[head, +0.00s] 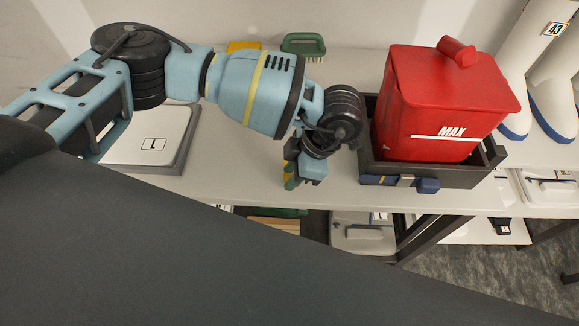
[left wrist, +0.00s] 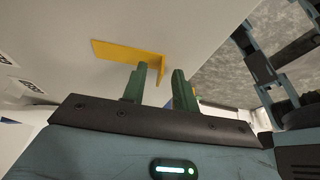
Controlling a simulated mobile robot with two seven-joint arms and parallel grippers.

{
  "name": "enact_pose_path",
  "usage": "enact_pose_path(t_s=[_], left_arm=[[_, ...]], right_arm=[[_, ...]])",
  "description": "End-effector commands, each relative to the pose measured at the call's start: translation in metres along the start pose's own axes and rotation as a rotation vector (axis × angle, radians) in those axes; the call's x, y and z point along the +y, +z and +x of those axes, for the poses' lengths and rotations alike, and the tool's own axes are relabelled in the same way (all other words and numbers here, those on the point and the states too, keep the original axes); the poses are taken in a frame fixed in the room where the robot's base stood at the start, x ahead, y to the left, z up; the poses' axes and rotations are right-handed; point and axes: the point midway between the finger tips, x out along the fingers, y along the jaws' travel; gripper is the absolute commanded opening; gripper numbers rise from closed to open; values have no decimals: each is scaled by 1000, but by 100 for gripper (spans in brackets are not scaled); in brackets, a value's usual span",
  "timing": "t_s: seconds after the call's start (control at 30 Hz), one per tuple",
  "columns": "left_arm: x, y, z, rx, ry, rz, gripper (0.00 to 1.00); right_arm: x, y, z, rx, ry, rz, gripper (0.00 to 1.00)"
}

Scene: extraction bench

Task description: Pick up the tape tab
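The yellow tape tab (left wrist: 125,51) shows in the left wrist view as a flat strip on a pale surface, with a short folded end standing off it. My left gripper (left wrist: 160,88) has two green fingers spread apart. The folded end lies in the gap between the fingers, nearer the left finger; I cannot tell if it touches. In the head view my left gripper (head: 296,178) is low at the bench's front edge, left of the dark tray. A small bit of yellow shows beside it, mostly hidden by the arm. My right gripper is not in view.
A red lidded bin marked MAX (head: 440,115) stands in a dark tray (head: 400,172) close to the right of my left gripper. A white scale-like plate marked L (head: 150,145) lies left. A green brush (head: 303,44) lies at the back. White boots (head: 548,85) stand right.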

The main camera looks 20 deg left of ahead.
Motion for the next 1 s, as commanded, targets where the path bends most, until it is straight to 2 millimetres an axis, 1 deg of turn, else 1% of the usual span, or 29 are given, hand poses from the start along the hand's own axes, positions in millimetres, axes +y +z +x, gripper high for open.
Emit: enact_pose_path(t_s=[0.03,0.07,0.27,0.73,0.87,1.0], left_arm=[[0,0,0,0,0,0,29],[0,0,0,0,0,0,26],[0,0,0,0,0,0,0],[0,-1,-3,-1,1,0,0],[0,-4,-11,-1,1,0,0],[0,-10,-28,-2,1,1,0]], right_arm=[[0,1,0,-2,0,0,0],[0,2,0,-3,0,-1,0],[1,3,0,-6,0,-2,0],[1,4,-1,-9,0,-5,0],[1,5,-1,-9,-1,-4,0],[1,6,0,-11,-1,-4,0]])
